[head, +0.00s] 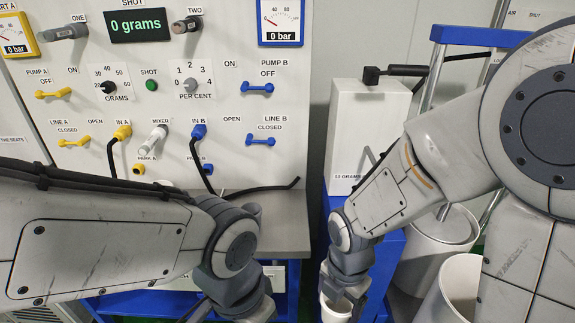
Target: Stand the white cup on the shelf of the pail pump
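The white cup (335,310) is at the bottom edge of the head view, its lower part cut off. My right gripper (346,291) points down at the cup, and its fingers overlap the cup's rim. Whether they grip the wall is unclear. The pail pump appears to be the white box (352,125) with a black spout on top and a grams label, on a blue stand (390,262). My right forearm covers part of it, and I cannot make out its shelf. My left gripper (238,308) is low in the view, left of the cup, its fingertips mostly hidden.
A panel (225,150) with levers, dials and a 0 grams display (138,24) stands at the left above a grey ledge (285,225). A black hose lies over the ledge. White pails (436,235) stand at the right, beside a blue-topped ladder frame (470,36).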

